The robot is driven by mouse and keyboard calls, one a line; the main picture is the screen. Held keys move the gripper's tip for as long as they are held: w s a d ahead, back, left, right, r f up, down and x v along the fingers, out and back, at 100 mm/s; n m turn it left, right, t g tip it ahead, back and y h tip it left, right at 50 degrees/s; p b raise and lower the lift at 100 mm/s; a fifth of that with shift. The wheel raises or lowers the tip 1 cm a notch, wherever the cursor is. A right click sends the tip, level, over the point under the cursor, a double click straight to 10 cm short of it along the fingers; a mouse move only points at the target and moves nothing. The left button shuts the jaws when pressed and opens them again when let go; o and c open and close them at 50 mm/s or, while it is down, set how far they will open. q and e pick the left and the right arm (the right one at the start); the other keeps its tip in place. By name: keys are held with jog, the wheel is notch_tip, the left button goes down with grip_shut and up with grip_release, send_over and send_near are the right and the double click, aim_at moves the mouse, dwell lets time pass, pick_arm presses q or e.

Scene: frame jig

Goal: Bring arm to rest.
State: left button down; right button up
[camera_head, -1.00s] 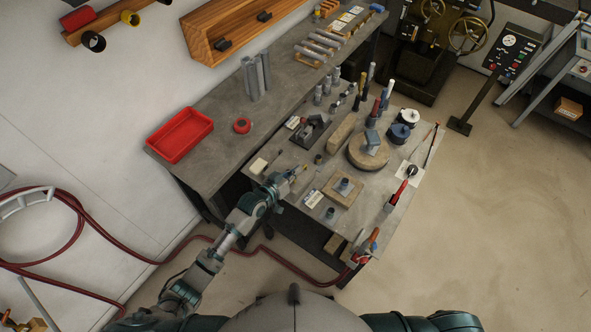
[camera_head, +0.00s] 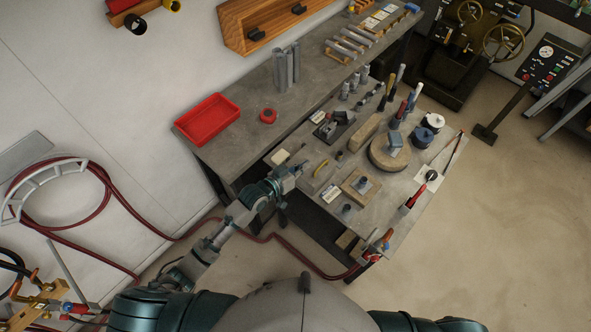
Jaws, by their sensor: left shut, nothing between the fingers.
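My left gripper (camera_head: 296,170) is at the end of the left arm, which comes in from the lower left. It is shut and empty, over or just beside the near left edge of the lower work table (camera_head: 390,205). I cannot tell its exact height above the table. A small pale block (camera_head: 280,156) lies close to it on the far left side. A wooden block with a dark cylinder (camera_head: 361,186) lies to its right. My right gripper is out of view; only part of my right arm shows at the bottom edge.
A higher grey bench (camera_head: 240,135) holds a red tray (camera_head: 208,120) and a red roll (camera_head: 267,116). A round wooden disc (camera_head: 389,157) and several tools crowd the lower table. A red hose (camera_head: 270,238) runs below. The floor at right (camera_head: 510,230) is clear.

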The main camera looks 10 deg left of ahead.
pick_arm(q)
jog(key=v, duration=0.3)
jog(key=shift+s+r, duration=0.1)
jog(key=shift+s, duration=0.15)
jog(key=s+a+f+n+g+y+b, duration=0.1)
jog(key=a+f+y, duration=0.3)
jog(key=f, duration=1)
jog(key=s+a+f+n+g+y+b, duration=0.15)
jog(key=a+f, duration=0.55)
jog(key=f, duration=0.8)
jog(key=s+a+f+g+y, duration=0.2)
jog(key=s+a+f, duration=0.2)
jog(key=s+f, duration=0.55)
jog(key=s+a+f+g+b, duration=0.1)
jog(key=s+f+g, duration=0.1)
jog(key=s+f, duration=0.5)
jog(key=s+a+f+g+y+b, duration=0.1)
jog(key=s+f, duration=0.6)
jog(key=s, duration=0.8)
jog(key=s+a+f+g+y, duration=0.1)
jog(key=s+a+f+g, duration=0.1)
jog(key=s+f, duration=0.5)
jog(key=s+g, duration=0.1)
jog(key=s, duration=0.4)
jog(key=shift+b, duration=0.4)
